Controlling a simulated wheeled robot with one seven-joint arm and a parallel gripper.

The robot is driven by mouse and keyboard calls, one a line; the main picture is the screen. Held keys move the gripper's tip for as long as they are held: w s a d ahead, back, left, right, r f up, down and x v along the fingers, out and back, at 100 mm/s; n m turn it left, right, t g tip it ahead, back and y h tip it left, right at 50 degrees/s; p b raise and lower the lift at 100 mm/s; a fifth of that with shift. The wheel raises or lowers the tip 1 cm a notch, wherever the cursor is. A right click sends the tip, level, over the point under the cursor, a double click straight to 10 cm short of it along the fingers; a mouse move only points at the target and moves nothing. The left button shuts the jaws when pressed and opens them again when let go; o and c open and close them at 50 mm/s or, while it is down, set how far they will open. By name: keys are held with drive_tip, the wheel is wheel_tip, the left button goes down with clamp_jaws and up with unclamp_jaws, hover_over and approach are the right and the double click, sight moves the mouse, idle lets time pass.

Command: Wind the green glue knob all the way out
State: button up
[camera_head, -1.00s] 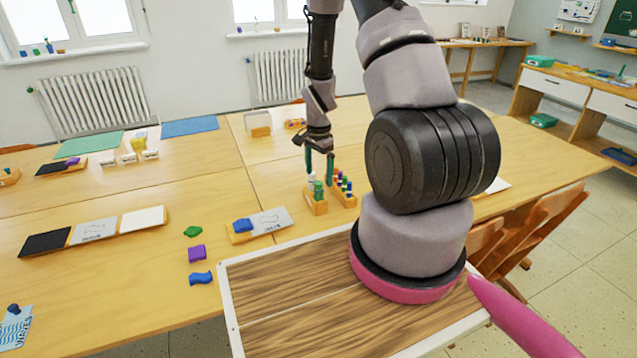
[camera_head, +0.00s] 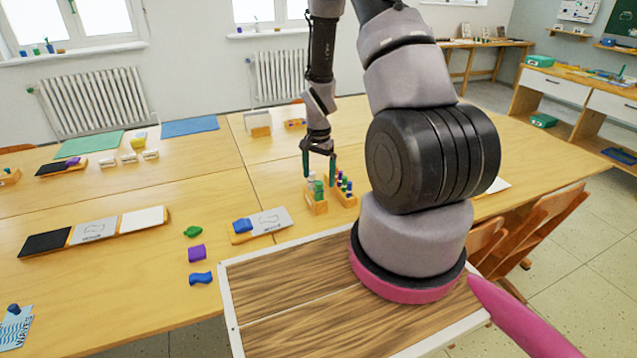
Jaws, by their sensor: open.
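The fingertips are close to the knob's top, one on either side as seen from here. I cannot tell whether they touch it. Nothing shows held between them.
A second wooden holder (camera_head: 346,200) with several coloured pieces stands close on the right. A wooden board with a blue lump (camera_head: 243,225) lies to the left. Green, purple and blue lumps lie farther left.

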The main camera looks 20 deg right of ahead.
drive_tip(key=shift+f, duration=0.75)
drive_tip(key=c, duration=1.4)
drive_tip(key=shift+c, duration=0.2)
drive_tip(key=m, duration=1.1)
drive_tip(key=shift+m, duration=0.3)
drive_tip(key=o, duration=1.4)
drive_tip(key=shift+o, duration=0.2)
